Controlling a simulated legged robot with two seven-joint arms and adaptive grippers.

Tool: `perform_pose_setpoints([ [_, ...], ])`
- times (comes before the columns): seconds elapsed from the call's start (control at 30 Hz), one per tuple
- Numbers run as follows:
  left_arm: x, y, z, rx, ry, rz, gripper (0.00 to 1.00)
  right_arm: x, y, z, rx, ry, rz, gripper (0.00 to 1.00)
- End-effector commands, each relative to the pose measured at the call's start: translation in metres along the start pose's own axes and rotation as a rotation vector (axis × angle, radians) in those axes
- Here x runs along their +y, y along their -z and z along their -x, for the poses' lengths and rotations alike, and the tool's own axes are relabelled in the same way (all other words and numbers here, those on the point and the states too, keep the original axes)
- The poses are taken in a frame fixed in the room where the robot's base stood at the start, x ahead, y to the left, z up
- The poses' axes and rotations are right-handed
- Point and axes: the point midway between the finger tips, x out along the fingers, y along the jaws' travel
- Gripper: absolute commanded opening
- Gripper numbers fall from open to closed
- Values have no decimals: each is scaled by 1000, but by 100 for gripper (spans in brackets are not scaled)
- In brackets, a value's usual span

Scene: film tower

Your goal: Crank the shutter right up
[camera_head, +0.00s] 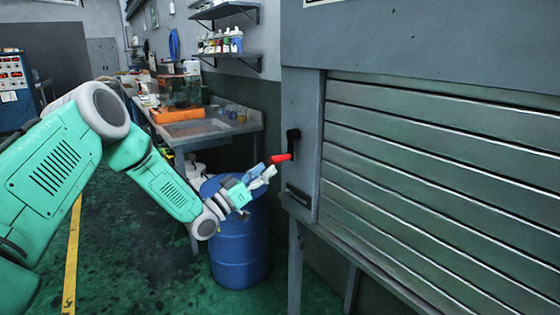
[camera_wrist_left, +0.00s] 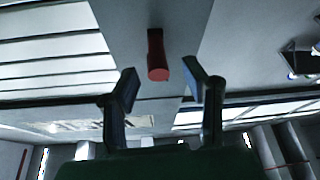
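The grey slatted shutter (camera_head: 440,170) covers the opening on the right and is down as far as the head view shows. A crank with a black arm (camera_head: 292,136) and a red handle (camera_head: 281,158) sits on the frame at its left edge. My left gripper (camera_head: 268,174) is just below and left of the red handle in the head view. In the left wrist view my left gripper (camera_wrist_left: 160,88) has its two fingers apart, and the red handle (camera_wrist_left: 157,60) shows beyond the fingertips, between them. Nothing is held. My right gripper is not in view.
A blue barrel (camera_head: 238,245) stands below and behind my left gripper. A workbench with a sink (camera_head: 195,128) and an orange tray (camera_head: 177,115) runs along the wall. A shelf with bottles (camera_head: 222,42) hangs above it. The floor at the lower left is clear.

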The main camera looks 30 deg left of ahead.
Motion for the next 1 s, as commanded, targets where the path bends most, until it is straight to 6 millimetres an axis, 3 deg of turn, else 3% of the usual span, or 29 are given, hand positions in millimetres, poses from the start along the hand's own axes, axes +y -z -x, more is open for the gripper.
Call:
perform_pose_setpoints([
  [0.1,1,0,-24,0,-2,-2,39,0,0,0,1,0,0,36],
  [0.3,2,0,-47,-2,-2,-3,39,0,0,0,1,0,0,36],
  [0.67,0,0,-53,-1,1,0,39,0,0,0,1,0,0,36],
  [0.7,0,0,-53,-1,1,0,36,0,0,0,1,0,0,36],
  [0.8,0,0,-52,-1,1,0,1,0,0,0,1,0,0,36],
  [1.0,0,0,-52,-2,1,-2,0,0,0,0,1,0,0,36],
])
